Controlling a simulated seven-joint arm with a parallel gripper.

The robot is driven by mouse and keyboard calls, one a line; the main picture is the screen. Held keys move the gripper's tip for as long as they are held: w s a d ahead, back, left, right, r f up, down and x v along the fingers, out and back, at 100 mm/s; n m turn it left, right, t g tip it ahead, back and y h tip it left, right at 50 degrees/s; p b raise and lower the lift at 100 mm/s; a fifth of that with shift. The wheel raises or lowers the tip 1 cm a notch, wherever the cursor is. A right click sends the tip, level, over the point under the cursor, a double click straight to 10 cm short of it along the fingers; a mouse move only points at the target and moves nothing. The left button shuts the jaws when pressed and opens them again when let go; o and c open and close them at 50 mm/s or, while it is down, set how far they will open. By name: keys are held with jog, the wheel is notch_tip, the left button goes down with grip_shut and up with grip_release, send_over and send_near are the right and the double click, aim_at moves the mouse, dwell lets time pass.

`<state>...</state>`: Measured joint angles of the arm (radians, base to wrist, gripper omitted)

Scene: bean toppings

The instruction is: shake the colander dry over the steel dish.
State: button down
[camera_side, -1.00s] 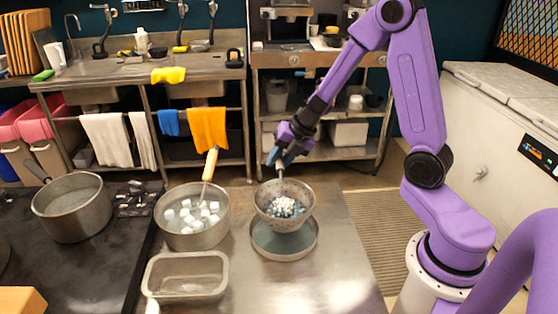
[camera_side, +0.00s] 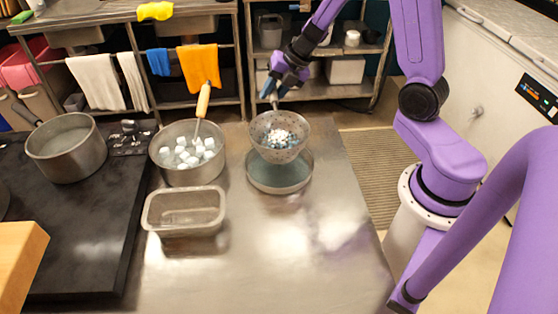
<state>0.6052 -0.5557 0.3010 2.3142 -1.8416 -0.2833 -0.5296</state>
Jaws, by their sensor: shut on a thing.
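The grey perforated colander (camera_side: 277,154) holds a small heap of white and blue-grey bits (camera_side: 281,137). It hangs above the round steel dish (camera_side: 280,184), overlapping its far part in the picture, with the dish's front rim visible below it. My gripper (camera_side: 273,95) is behind the colander and shut on its handle, which is mostly hidden by the fingers. The colander looks roughly level. Its exact height above the dish is hard to tell. I cannot make out any drops.
A pot of white cubes (camera_side: 190,178) with a wooden-handled tool stands left of the dish. An empty rectangular pan (camera_side: 185,229) is in front of it. Another pot (camera_side: 67,165) sits on the black stove at left. The counter's front right (camera_side: 290,260) is clear.

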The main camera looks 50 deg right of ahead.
notch_tip(320, 180, up, 3)
notch_tip(320, 180, down, 4)
jog(key=shift+r, duration=0.15)
notch_tip(320, 180, up, 4)
jog(key=shift+f, duration=0.2)
notch_tip(320, 180, down, 4)
jog(key=shift+r, duration=0.2)
dwell(0.4)
